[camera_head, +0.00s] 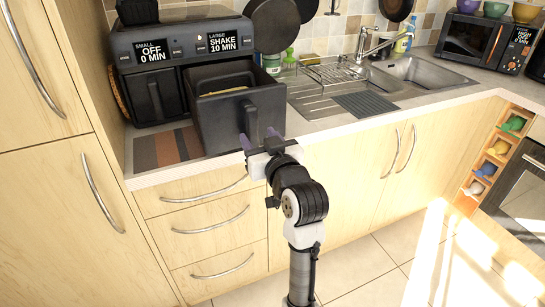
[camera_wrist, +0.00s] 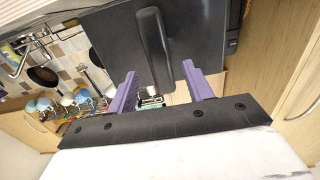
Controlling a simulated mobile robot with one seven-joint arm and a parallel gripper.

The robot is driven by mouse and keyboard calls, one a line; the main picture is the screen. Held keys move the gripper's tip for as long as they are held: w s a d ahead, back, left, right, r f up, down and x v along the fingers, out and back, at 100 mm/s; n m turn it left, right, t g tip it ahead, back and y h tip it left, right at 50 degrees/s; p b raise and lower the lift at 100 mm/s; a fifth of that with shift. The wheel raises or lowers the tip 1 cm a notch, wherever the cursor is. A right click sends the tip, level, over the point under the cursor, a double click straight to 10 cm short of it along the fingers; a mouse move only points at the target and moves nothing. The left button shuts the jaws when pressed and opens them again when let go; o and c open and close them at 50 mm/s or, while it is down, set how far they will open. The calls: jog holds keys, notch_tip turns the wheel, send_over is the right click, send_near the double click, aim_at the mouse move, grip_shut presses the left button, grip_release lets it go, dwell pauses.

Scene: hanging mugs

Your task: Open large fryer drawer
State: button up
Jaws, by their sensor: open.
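The black two-drawer fryer (camera_head: 185,42) stands on the counter at the left. Its large drawer (camera_head: 218,115) on the right is pulled well out, and its open top shows something yellowish inside. The upright drawer handle (camera_head: 249,122) is on the drawer's front; it also shows in the wrist view (camera_wrist: 153,45). My gripper (camera_head: 258,139) is open at the drawer's front. In the wrist view its purple fingers (camera_wrist: 161,72) stand on either side of the handle's end, with gaps showing; I cannot tell whether either touches it. The small drawer (camera_head: 155,97) is shut.
A striped mat (camera_head: 165,147) lies on the counter left of the large drawer. The sink (camera_head: 425,72) and drying rack (camera_head: 335,72) are to the right. Wooden cabinets (camera_head: 345,165) are below the counter, and a tall wooden cabinet (camera_head: 60,120) stands close at the left. Pans hang behind.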

jog(key=p+v, duration=0.4)
jog(key=v, duration=0.2)
jog(key=shift+s+d+r, duration=0.15)
jog(key=shift+s+r, duration=0.1)
jog(key=shift+s, duration=0.1)
jog(key=shift+s+p, duration=0.1)
jog(key=shift+p, duration=0.75)
jog(key=p+v, duration=0.2)
jog(key=p, duration=0.3)
jog(key=shift+f+p, duration=0.15)
jog(key=shift+p, duration=0.15)
